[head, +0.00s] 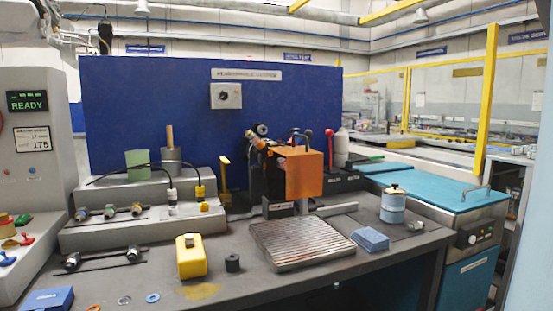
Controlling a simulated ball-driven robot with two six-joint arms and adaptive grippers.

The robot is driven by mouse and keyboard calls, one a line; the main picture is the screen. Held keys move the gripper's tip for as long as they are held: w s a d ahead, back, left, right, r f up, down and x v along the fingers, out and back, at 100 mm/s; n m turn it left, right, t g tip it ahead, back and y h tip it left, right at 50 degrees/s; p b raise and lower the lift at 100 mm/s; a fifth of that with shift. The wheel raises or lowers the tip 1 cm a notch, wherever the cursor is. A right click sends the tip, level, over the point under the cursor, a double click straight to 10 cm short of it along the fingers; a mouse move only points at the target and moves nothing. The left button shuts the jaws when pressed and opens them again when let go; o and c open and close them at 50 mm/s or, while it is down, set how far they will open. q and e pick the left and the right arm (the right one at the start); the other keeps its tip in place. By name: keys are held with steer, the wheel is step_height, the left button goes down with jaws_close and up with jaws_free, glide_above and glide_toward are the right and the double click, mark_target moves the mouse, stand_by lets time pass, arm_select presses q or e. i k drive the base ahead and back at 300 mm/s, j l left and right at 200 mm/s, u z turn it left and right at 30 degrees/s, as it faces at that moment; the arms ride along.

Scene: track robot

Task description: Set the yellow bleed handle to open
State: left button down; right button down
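A yellow upright piece with a short crossbar at its top (225,174) stands at the back of the bench, left of the orange block. It looks like the bleed handle, but it is too small to read any open or shut marking. A yellow fitting with a black cable (199,190) sits on the grey stepped block to its left. Neither of my grippers shows in the head view.
An orange block (304,174) stands behind a ribbed metal tray (301,243) on the grey bench. A red-knobbed lever (329,140) rises behind.

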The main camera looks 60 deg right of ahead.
mark_target(222, 159)
steer(key=z, duration=1.45)
